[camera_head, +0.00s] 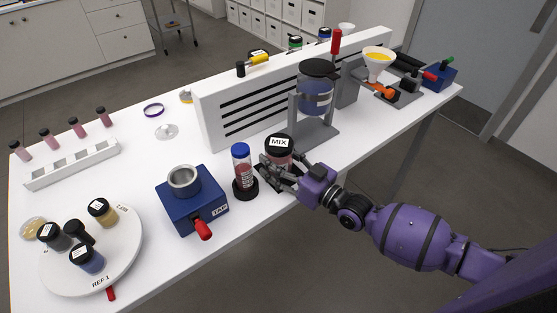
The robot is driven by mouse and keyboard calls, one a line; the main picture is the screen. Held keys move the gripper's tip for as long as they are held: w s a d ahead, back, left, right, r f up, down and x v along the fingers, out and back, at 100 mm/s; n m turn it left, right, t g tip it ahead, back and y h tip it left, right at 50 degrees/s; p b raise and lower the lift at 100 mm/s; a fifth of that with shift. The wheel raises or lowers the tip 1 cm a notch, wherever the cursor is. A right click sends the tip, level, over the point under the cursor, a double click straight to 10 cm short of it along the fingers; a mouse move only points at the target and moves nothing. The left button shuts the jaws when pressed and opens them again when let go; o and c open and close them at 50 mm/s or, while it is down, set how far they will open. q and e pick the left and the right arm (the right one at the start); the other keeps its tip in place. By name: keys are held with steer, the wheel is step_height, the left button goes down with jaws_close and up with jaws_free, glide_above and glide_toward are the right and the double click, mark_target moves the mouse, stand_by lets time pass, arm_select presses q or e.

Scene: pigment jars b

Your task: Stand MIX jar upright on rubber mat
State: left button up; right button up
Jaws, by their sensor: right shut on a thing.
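The MIX jar (280,155) has a black lid with a white MIX label and a reddish body. It looks upright near the table's front edge, right of a blue-capped tube. My right gripper (271,172) reaches in from the right and is shut on the jar's lower part, its dark fingers covering the jar's base. Whether the jar's base touches the table is hidden. I cannot make out a rubber mat with certainty. My left gripper is out of view.
The blue-capped tube (241,168) stands on a black base close left of my fingers. A blue TAP block (193,203) sits further left. A grey stand (318,134) and white slotted panel (215,125) are behind. A round turntable (120,255) holds several jars.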

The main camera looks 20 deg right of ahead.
steer(key=o, duration=1.4)
steer(key=shift+s+f, duration=0.15)
steer(key=shift+f, duration=0.35)
steer(key=shift+s+f, duration=0.15)
steer(key=shift+f, duration=0.35)
steer(key=shift+c, duration=0.2)
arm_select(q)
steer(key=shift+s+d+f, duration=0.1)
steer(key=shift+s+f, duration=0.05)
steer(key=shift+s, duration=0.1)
arm_select(e)
steer(key=shift+f, duration=0.1)
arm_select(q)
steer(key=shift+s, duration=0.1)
arm_select(e)
steer(key=shift+r, duration=0.4)
steer(key=v, duration=0.7)
steer(key=shift+s+d+r, duration=0.2)
steer(key=shift+s+r, duration=0.05)
steer(key=shift+r, duration=0.05)
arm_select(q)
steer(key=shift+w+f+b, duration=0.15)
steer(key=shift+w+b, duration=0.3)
arm_select(e)
steer(key=s+d, duration=0.1)
steer(key=s+d+r, duration=0.1)
steer(key=s, duration=0.1)
steer(key=shift+s+d, duration=0.1)
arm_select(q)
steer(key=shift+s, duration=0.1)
